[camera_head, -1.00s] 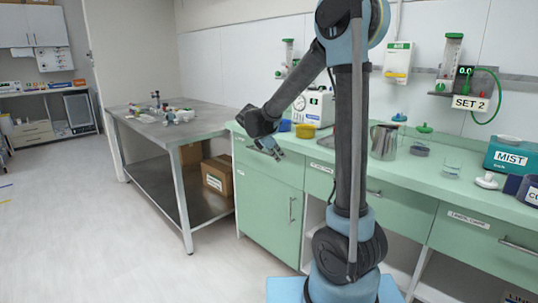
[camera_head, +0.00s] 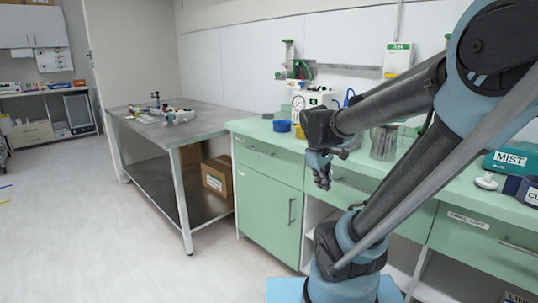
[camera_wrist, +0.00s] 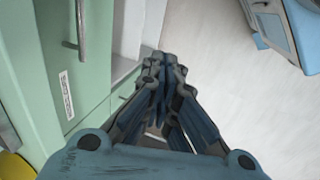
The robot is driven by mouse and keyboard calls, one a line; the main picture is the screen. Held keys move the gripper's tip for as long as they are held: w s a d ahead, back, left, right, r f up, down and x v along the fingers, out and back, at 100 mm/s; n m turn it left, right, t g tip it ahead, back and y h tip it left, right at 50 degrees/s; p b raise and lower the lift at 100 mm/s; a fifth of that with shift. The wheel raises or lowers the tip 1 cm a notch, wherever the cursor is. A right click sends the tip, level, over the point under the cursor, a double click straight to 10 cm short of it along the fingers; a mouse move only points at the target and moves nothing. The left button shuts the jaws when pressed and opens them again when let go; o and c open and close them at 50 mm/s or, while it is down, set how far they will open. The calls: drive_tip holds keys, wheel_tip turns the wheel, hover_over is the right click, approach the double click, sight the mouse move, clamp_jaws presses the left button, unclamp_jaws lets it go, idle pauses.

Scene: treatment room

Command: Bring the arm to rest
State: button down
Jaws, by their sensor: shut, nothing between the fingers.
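My gripper (camera_head: 322,178) hangs in front of the green counter's drawers, with its fingers pointing down. In the wrist view my gripper (camera_wrist: 163,72) has its fingers together and holds nothing. My arm is folded: the upper links reach out to the right of the head view, and the forearm slopes down leftward to the gripper. The arm hides part of the counter and wall behind it.
The green counter (camera_head: 262,187) carries a blue bowl (camera_head: 282,126), a yellow bowl (camera_head: 300,132), a metal jug (camera_head: 384,143) and a teal MIST box (camera_head: 512,163). A steel table (camera_head: 205,125) with small items stands left. Open floor (camera_head: 90,220) lies at front left.

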drive_tip(key=s+f+m+y, duration=0.2)
drive_tip(key=s+f+m, duration=0.5)
drive_tip(key=s, duration=0.5)
drive_tip(key=shift+s+d+m, duration=0.15)
drive_tip(key=shift+s+m, duration=0.1)
drive_tip(key=shift+m, duration=0.45)
drive_tip(key=shift+w+f, duration=0.2)
drive_tip(key=shift+w, duration=0.25)
